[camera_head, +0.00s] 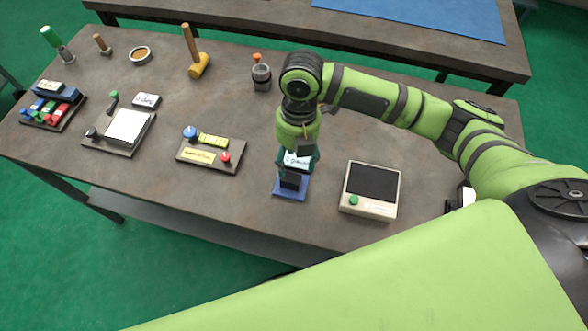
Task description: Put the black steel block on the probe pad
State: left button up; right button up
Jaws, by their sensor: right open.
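My right gripper (297,165) is open and points down over a small blue pad (283,191) near the front middle of the table. Dark shapes show at the gripper over this pad. I cannot tell the black steel block apart from the dark fingers there. A teal piece with a white label shows between the fingers, partly covered. A beige device (352,198) with a flat black top and a green button stands just right of the gripper. It looks like the probe pad, and its black top is bare. My left gripper is not in view.
A panel with yellow labels and knobs (211,155) lies to the left. Further left are a white-plated fixture (127,126) and a colored rack (53,106). A mallet (198,66) and a grey cup (261,77) stand at the back. My right arm spans the table's right side.

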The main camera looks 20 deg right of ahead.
notch_tip(320, 180, up, 6)
jog(key=shift+w+d+r+b, duration=0.2)
jog(key=shift+w+d+b, duration=0.1)
jog(key=shift+w+b, duration=0.1)
dwell(1.0)
